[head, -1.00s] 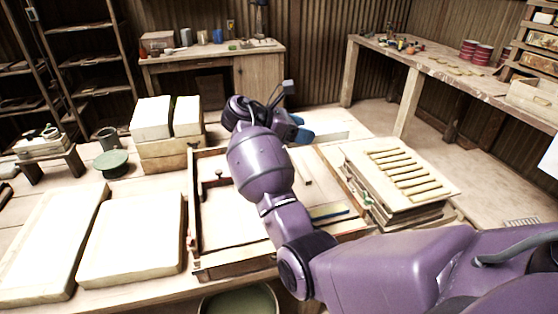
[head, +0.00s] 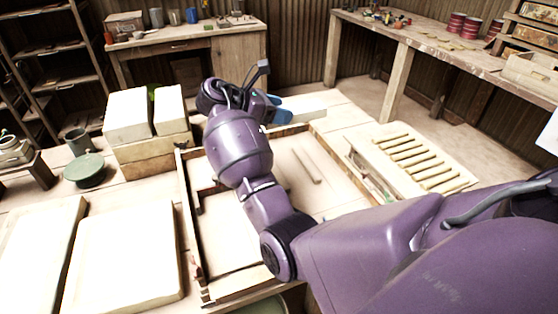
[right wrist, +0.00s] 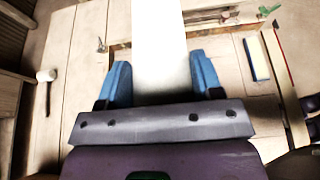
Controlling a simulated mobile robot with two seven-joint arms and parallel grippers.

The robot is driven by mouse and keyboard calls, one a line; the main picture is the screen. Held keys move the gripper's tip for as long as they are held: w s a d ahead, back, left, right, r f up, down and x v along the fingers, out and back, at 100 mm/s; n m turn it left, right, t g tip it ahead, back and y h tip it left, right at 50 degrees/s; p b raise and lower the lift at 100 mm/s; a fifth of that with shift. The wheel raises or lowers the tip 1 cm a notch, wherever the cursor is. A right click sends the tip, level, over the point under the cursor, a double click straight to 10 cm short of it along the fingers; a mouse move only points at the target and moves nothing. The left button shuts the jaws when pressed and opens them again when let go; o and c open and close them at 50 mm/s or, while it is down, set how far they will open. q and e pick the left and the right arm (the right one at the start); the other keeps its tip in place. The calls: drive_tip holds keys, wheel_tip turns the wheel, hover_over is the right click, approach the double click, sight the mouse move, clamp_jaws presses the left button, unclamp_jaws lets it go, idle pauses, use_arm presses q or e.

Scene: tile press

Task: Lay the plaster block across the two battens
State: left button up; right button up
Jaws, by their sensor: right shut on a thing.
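My right gripper (head: 278,113) is shut on a long white plaster block. The block (right wrist: 158,42) runs away from between the blue fingers in the right wrist view. In the head view its pale end (head: 308,115) juts out to the right of the fingers, near the far edge of the shallow wooden tray (head: 190,225). A thin pale batten (head: 306,165) lies on the tray floor, right of my forearm. I cannot make out a second batten; my arm covers part of the tray. My left gripper is not in view.
Two large white slabs (head: 125,255) lie at left. Two smaller slabs (head: 127,115) stand on a wooden box. A green round stand (head: 86,170) is beside it. A board with several yellowish strips (head: 425,160) lies right of the tray. A blue-and-yellow bar (right wrist: 257,58) shows in the wrist view.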

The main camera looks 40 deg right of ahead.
drive_tip(key=b, duration=0.2)
hover_over(278, 169)
wheel_tip(278, 169, down, 10)
wheel_tip(278, 169, down, 6)
drive_tip(key=shift+r+b, duration=0.1)
drive_tip(key=shift+b, duration=0.95)
drive_tip(key=shift+w, duration=0.1)
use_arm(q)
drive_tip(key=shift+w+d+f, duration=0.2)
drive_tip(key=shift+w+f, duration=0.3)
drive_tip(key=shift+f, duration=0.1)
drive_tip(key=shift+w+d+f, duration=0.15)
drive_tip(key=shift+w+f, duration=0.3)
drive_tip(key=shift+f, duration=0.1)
use_arm(e)
drive_tip(key=shift+f, duration=0.25)
